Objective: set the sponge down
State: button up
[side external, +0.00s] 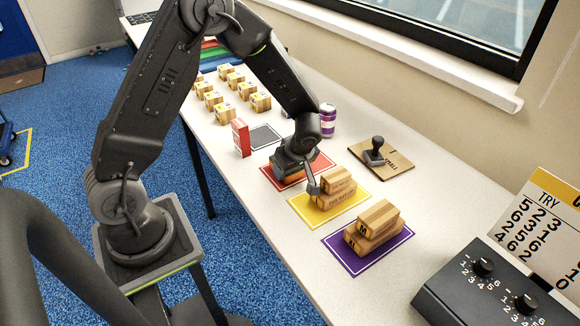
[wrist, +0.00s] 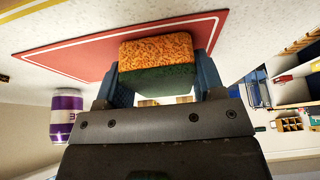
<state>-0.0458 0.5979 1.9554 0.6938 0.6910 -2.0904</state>
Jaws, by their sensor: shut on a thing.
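My gripper (side external: 292,170) is low over the red mat (side external: 323,163) on the table. In the wrist view its two blue-grey fingers (wrist: 158,82) are shut on the sides of a sponge (wrist: 157,50). The sponge has a rough orange layer and a dark green layer. The red mat with its white border line (wrist: 75,50) shows behind the sponge in that view. In the side view the gripper mostly hides the sponge. I cannot tell whether the sponge touches the mat.
Wooden blocks stack on a yellow mat (side external: 350,208) and a purple mat (side external: 340,259) in front. A purple-and-white can (side external: 328,120), a red box (side external: 240,138), a stamp on a wooden board (side external: 397,169) and several small cartons (side external: 260,102) stand around.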

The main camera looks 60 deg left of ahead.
jog(key=shift+f, duration=0.1)
jog(key=o, duration=0.9)
jog(key=v, duration=1.1)
jog(key=s+d+r+m+t+h, duration=0.1)
jog(key=s+r+m+t, duration=0.1)
jog(key=s+r+m, duration=0.3)
jog(key=s+d+r+m+t+h, duration=0.1)
jog(key=s+d+r+m+h, duration=0.1)
jog(key=s+r+m, duration=0.3)
jog(key=s+d+r+m+t+h, duration=0.1)
jog(key=s+d+r+m+t, duration=0.1)
jog(key=s+r+m, duration=0.3)
jog(key=shift+s+d+m+t+h, duration=0.2)
jog(key=shift+s+m+t+h, duration=0.15)
jog(key=shift+s+m, duration=1.1)
jog(key=shift+w, duration=0.1)
